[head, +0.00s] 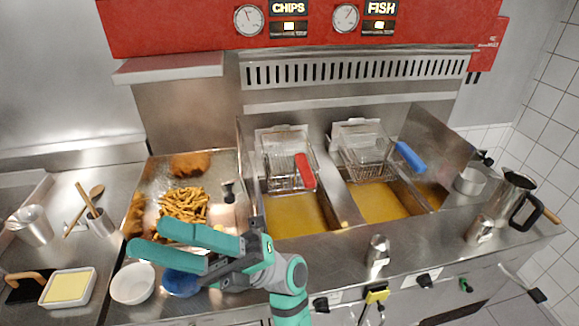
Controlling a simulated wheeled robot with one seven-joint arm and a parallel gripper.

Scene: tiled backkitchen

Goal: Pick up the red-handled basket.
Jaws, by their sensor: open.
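The red-handled basket (282,146) is a wire fry basket at the back of the left fryer well, above the yellow oil. Its red handle (305,171) points toward the front. A second wire basket (362,143) with a blue handle (410,157) hangs at the back of the right well. My gripper (150,246) is at the lower left, over the front of the chip tray, with its two green fingers apart and pointing left. It is empty and well to the left of the red handle. It hides part of the tray and a blue bowl.
A tray (228,215) of chips and fried pieces lies left of the fryer. A white bowl (132,284) and blue bowl (181,283) stand near the front edge. A metal shaker (377,250) stands before the wells. A jug (513,199) stands at right. The space above the oil is clear.

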